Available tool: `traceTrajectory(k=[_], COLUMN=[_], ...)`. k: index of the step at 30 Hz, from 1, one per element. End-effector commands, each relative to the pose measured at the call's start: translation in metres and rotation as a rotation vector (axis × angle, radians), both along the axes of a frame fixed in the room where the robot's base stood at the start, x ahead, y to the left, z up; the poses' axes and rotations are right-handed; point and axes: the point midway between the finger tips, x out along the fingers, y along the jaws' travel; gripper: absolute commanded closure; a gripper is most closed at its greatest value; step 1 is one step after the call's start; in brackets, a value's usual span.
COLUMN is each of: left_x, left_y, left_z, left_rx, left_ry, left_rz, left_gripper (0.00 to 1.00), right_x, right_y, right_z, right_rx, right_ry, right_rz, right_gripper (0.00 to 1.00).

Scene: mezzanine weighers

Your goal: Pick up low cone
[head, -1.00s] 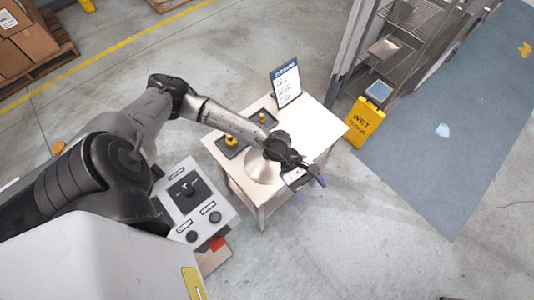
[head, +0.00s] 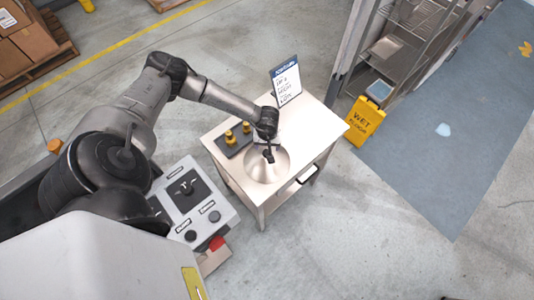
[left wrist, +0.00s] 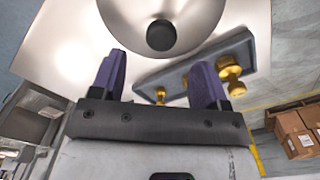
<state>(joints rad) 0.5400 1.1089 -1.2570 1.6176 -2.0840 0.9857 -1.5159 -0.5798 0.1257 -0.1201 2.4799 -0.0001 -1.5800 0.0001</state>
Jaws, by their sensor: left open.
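The low cone (head: 262,172) is a wide, shallow, shiny metal cone with a black knob on top, standing on a small pale table. It also shows at the top of the left wrist view (left wrist: 188,28), with its black knob (left wrist: 161,36) roughly between and beyond the fingertips. My left gripper (left wrist: 157,72) is open and empty, with two purple fingers spread apart. In the head view it is over the back part of the cone, and its fingers are hard to make out. I cannot tell whether it touches the knob. My right gripper is not in view.
A dark tray (head: 228,149) with brass weights (head: 230,137) lies left of the cone, close to a finger in the wrist view. A sign (head: 287,82) stands at the table's back. A control panel (head: 193,193) is left; a yellow wet-floor sign (head: 363,121) stands right.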

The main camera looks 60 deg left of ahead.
Motion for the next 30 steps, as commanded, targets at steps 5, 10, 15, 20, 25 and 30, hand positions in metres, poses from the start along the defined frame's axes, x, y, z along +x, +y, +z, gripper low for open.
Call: traceTrajectory(k=[5, 10, 15, 20, 25, 30], left_x=[0.000, -0.002, -0.002, -0.002, -0.002, -0.002], left_y=[0.000, -0.001, -0.002, -0.001, -0.001, -0.001], left_z=[-0.010, -0.020, -0.040, -0.057, -0.063, -0.063], left_rx=[0.000, 0.000, 0.000, 0.000, -0.001, -0.001], left_ry=[0.000, 0.002, 0.001, 0.001, 0.000, -0.001], left_rz=[0.000, 0.001, 0.001, 0.001, 0.001, 0.001], left_gripper=[0.31, 0.31, 0.31, 0.31, 0.31, 0.31], right_x=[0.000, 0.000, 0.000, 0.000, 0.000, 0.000], right_y=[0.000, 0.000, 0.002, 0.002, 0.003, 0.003], right_z=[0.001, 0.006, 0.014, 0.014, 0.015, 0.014], right_rx=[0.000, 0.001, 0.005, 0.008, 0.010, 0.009], right_ry=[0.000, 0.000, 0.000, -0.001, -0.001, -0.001], right_rz=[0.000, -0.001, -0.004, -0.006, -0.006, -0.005], right_gripper=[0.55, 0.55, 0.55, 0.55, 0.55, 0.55])
